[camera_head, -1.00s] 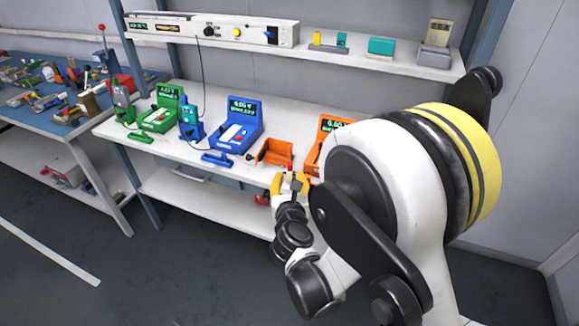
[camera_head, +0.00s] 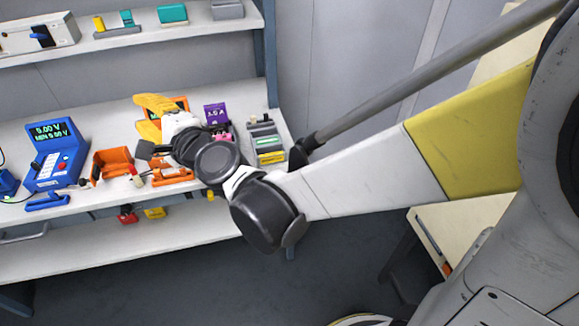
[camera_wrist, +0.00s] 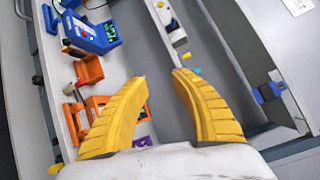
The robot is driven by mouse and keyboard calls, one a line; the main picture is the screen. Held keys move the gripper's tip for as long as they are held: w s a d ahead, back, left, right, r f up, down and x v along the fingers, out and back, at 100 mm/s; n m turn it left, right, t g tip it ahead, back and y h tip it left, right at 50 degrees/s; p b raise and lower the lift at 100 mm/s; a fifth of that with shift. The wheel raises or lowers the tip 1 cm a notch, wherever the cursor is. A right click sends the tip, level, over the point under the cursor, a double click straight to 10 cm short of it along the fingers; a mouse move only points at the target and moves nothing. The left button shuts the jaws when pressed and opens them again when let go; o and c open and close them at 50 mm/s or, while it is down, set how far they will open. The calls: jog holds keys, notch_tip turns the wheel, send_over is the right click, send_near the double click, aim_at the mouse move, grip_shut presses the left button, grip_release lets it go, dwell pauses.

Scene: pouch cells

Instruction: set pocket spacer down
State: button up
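My gripper (camera_head: 140,116) has yellow fingers and hangs over the white bench, in front of an orange-framed meter (camera_head: 181,104). In the wrist view my gripper (camera_wrist: 160,77) has its fingers spread, with a clear gap between the tips and nothing visible in it. I cannot tell which thing is the pocket spacer. An orange cradle (camera_head: 112,163) stands left of the gripper, and it also shows in the wrist view (camera_wrist: 88,72). My wrist and fingers hide part of the orange meter.
A blue meter (camera_head: 50,158) stands at the left. A purple display (camera_head: 215,114) and a grey rack with green and yellow parts (camera_head: 265,140) stand to the right. An upper shelf (camera_head: 150,42) carries small teal and yellow pieces. Red and yellow items sit on the lower shelf.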

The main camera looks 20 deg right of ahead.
jog(key=s+d+f+n+g+h, duration=0.2)
jog(key=s+d+n, duration=0.3)
jog(key=d, duration=0.4)
jog(key=s+d+f+n+g+h, duration=0.3)
jog(key=s+d+f+n+h, duration=0.1)
jog(key=s+d, duration=0.4)
jog(key=s+d+f+n+g+h, duration=0.3)
jog(key=s+d+f+n, duration=0.2)
jog(key=d, duration=0.6)
jog(key=shift+s+d+n, duration=0.35)
jog(key=shift+s+n, duration=0.35)
jog(key=shift+s, duration=0.35)
